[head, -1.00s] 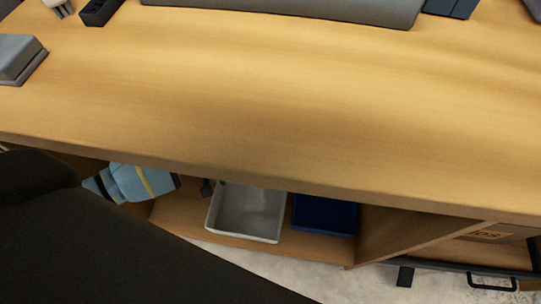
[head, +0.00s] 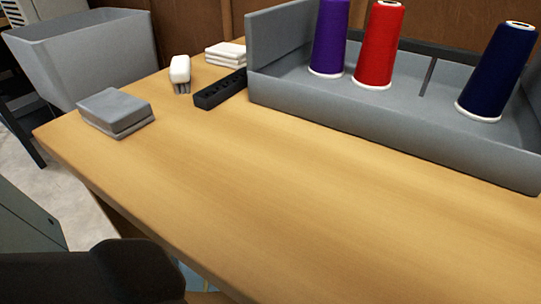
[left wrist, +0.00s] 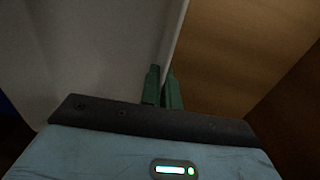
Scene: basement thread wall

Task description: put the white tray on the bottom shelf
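The white tray (left wrist: 85,50) fills the upper left of the left wrist view as a pale, shadowed surface. Its thin edge runs down to the green fingertips of my left gripper (left wrist: 163,88). The fingers sit close together, one on each side of this edge, and look shut on it. Wooden boards (left wrist: 235,50) of the shelf unit show beyond the tray. The head view does not show the tray or either gripper; a dark part of my arm covers its lower left. My right gripper is in neither current view.
The wooden table (head: 270,190) has a clear front half. On it are a grey box (head: 115,110), a black block (head: 220,90), a white-topped item (head: 180,72) and a grey tray (head: 400,125) with thread cones. A grey bin (head: 85,60) stands at the left.

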